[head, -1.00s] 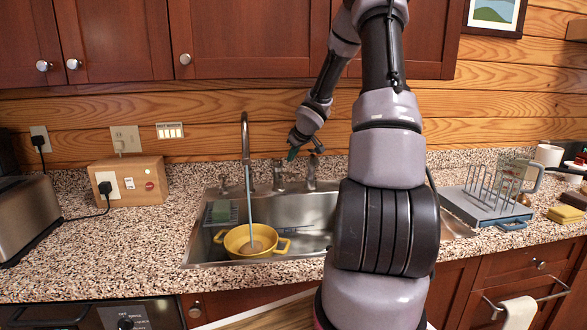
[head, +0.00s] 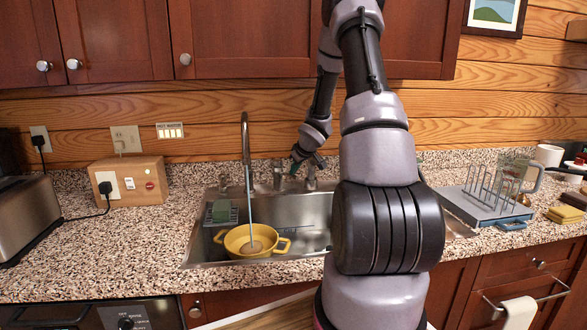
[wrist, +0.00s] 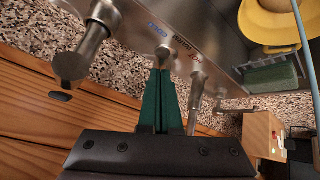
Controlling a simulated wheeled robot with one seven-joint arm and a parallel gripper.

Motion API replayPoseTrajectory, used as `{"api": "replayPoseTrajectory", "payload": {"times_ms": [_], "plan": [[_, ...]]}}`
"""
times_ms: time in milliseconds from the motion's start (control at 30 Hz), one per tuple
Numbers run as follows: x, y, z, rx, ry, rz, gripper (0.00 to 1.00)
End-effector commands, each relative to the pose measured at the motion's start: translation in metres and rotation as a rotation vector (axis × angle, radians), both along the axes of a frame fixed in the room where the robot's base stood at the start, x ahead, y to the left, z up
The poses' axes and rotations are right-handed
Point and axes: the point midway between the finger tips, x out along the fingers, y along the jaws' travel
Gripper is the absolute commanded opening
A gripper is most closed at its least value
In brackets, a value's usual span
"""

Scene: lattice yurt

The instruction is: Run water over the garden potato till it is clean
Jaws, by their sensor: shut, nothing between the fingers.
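A brown potato (head: 252,246) lies in a yellow two-handled pot (head: 230,243) in the sink (head: 305,215). A thin stream of water (head: 251,205) runs from the tall curved spout (head: 245,140) down onto the potato. My gripper (head: 293,169) is behind the sink among the tap fittings, beside a metal tap handle (head: 279,174). In the wrist view its green fingers (wrist: 160,72) are together and empty, with their tips close to a metal fitting (wrist: 165,50). Contact cannot be told. The pot (wrist: 262,24) and the stream (wrist: 304,45) show at upper right.
A green sponge (head: 221,210) sits on a rack in the sink's left side. A wooden socket box (head: 128,180) and a toaster (head: 25,215) stand left. A dish rack (head: 485,205) stands right. Cupboards (head: 260,40) hang above.

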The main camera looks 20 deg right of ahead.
Motion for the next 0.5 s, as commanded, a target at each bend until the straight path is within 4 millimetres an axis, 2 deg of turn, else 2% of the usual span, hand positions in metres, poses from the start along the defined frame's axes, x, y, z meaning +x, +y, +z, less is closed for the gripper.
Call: {"api": "replayPoseTrajectory", "payload": {"times_ms": [167, 500], "plan": [[-0.008, -0.001, -0.019, 0.000, 0.003, 0.000, 0.00], [-0.009, -0.002, -0.022, 0.000, 0.006, -0.002, 0.00]]}}
